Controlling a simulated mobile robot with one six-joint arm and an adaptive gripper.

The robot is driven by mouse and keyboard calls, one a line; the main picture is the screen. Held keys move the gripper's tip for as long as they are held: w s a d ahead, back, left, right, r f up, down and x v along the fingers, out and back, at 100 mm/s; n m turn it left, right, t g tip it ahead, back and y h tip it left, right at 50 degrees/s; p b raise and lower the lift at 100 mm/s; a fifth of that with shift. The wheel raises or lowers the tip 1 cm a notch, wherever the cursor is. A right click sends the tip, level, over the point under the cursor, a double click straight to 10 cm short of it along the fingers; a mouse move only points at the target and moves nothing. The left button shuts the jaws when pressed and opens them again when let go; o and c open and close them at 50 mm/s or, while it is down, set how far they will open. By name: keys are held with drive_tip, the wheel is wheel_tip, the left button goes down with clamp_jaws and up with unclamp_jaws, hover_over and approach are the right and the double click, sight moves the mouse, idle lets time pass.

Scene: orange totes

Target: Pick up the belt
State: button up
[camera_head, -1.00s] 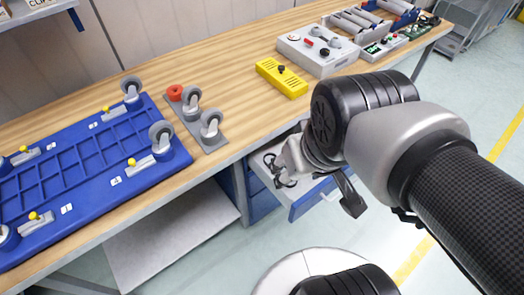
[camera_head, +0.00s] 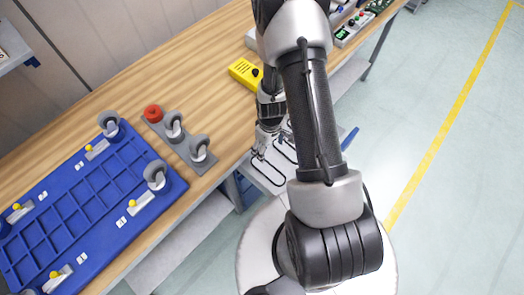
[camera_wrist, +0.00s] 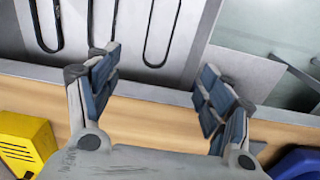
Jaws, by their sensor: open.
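Black belts, thin elongated loops, lie side by side in the open drawer (camera_head: 256,178) under the bench edge. A belt (camera_head: 277,184) also shows in the head view, partly covered by the arm. My gripper (camera_wrist: 158,75) is open and empty, its two blue-padded fingers spread apart. In the head view my gripper (camera_head: 266,148) points down near the drawer's bench side, and its fingertips are hard to make out.
The wooden bench edge (camera_wrist: 150,115) runs below the fingers in the wrist view. A yellow box (camera_head: 245,72), a caster fixture (camera_head: 183,147) and a blue tray (camera_head: 90,190) sit on the bench. Open floor lies to the right.

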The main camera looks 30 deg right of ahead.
drive_tip(key=b, duration=1)
hover_over(269, 172)
wheel_tip(269, 172, down, 14)
drive_tip(key=shift+a+r, duration=0.1)
drive_tip(key=shift+r, duration=0.15)
wheel_tip(269, 172, down, 6)
drive_tip(key=b, duration=0.5)
drive_tip(key=shift+w+b, duration=0.1)
drive_tip(key=shift+b, duration=0.25)
drive_tip(key=shift+c, duration=0.5)
drive_tip(key=c, duration=1)
drive_tip(key=shift+r, duration=0.15)
wheel_tip(269, 172, up, 10)
drive_tip(key=p, duration=1)
